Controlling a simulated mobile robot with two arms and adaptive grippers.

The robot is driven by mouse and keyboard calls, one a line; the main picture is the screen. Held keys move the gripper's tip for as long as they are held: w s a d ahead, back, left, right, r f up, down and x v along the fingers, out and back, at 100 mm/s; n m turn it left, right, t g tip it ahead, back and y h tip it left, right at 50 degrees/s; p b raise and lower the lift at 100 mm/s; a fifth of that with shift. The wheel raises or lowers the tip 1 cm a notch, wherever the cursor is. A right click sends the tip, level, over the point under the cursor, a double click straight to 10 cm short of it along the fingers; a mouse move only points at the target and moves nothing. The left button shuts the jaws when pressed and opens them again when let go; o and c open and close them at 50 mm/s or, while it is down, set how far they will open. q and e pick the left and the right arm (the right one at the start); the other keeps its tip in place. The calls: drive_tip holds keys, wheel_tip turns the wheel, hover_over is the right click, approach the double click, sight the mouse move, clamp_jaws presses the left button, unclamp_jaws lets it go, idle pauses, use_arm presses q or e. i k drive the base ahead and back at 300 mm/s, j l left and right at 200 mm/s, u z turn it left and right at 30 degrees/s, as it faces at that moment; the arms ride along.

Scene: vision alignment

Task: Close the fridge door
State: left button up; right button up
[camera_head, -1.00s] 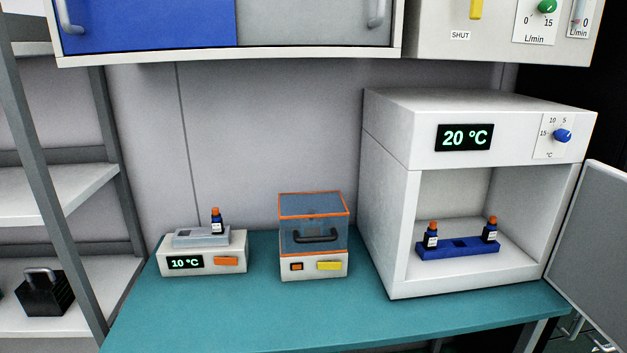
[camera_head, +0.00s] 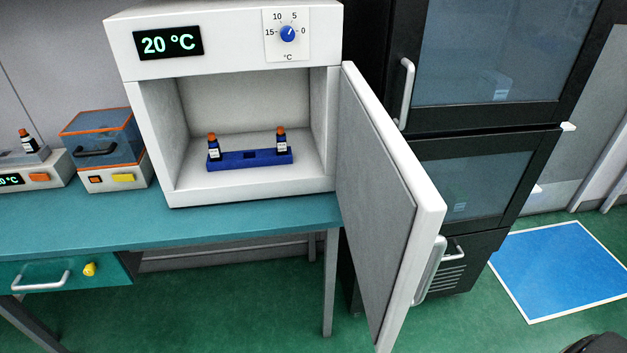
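The white fridge (camera_head: 158,135) stands on the teal bench, with a 20 °C display (camera_head: 168,42) and a blue dial (camera_head: 288,34) on its top panel. Its door (camera_head: 376,190) is wide open, hinged at the right side of the opening and swung out towards me past the bench edge. The door's grey inner face shows, and its pale handle (camera_head: 429,270) is on the outer side. Inside, a blue rack (camera_head: 229,161) holds two dark bottles with orange caps (camera_head: 213,146) (camera_head: 281,139). Neither of my grippers is in view.
A dark cabinet with glass doors (camera_head: 490,60) stands right behind the open door. A blue floor mat (camera_head: 560,262) lies at the right. Green floor (camera_head: 240,310) is open in front.

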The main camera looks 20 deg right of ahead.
sight(393, 214)
drive_tip(key=i+l, duration=0.1)
drive_tip(key=l, duration=0.75)
drive_tip(key=i+l, duration=0.15)
drive_tip(key=l, duration=0.3)
drive_tip(key=i+l, duration=0.1)
drive_tip(key=l, duration=0.3)
